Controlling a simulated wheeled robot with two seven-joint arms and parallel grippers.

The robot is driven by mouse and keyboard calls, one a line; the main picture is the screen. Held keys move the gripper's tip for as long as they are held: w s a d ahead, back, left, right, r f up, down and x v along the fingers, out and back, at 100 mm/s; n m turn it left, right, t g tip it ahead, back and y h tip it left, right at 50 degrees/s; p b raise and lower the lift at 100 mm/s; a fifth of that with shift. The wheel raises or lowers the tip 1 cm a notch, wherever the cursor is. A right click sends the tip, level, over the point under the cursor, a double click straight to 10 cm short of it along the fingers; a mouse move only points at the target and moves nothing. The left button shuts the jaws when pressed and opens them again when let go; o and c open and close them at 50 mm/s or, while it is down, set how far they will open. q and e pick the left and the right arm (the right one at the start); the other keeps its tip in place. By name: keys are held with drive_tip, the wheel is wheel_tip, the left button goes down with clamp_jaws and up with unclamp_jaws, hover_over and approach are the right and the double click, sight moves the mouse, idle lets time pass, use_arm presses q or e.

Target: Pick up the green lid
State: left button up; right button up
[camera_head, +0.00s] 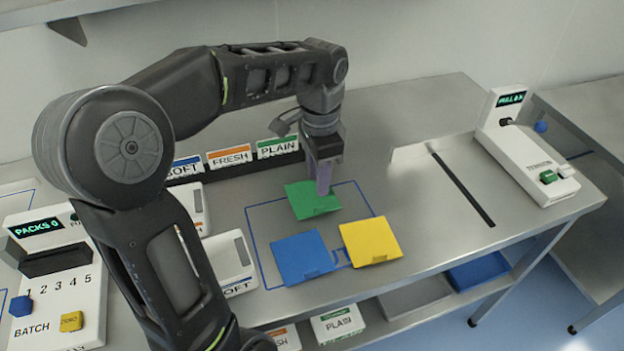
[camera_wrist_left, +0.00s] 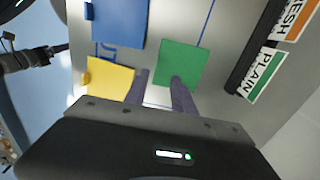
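The green lid (camera_head: 308,200) is a thin square plate on the steel table, inside a blue outline, with a small tab on its near edge. It also shows in the left wrist view (camera_wrist_left: 182,60). My left gripper (camera_head: 323,190) points down at the lid's right edge. In the left wrist view its two fingers (camera_wrist_left: 160,78) stand apart, with one overlapping the lid's edge in the picture and the other beside it. I cannot tell whether they touch it. A dark arm part, probably my right arm (camera_wrist_left: 35,57), shows at the left of the wrist view; its gripper state is unclear.
A blue lid (camera_head: 301,257) and a yellow lid (camera_head: 370,241) lie close on the near side. A PLAIN sign (camera_head: 278,147) stands behind the lids, beside FRESH and SOFT signs. A white TENSION console (camera_head: 527,155) stands at the right. The table between is clear except for a dark slot.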

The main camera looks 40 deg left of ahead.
sight(320, 206)
use_arm(q)
drive_tip(key=shift+s+d+r, duration=0.1)
drive_tip(key=shift+s+d, duration=0.05)
drive_tip(key=shift+s, duration=0.05)
drive_tip(key=shift+w+f, duration=0.1)
drive_tip(key=shift+f, duration=1.25)
wheel_tip(320, 206, down, 5)
drive_tip(key=shift+f+p, duration=0.1)
drive_tip(key=shift+p, duration=0.6)
drive_tip(key=shift+d, duration=0.1)
drive_tip(key=shift+c, duration=0.4)
clamp_jaws()
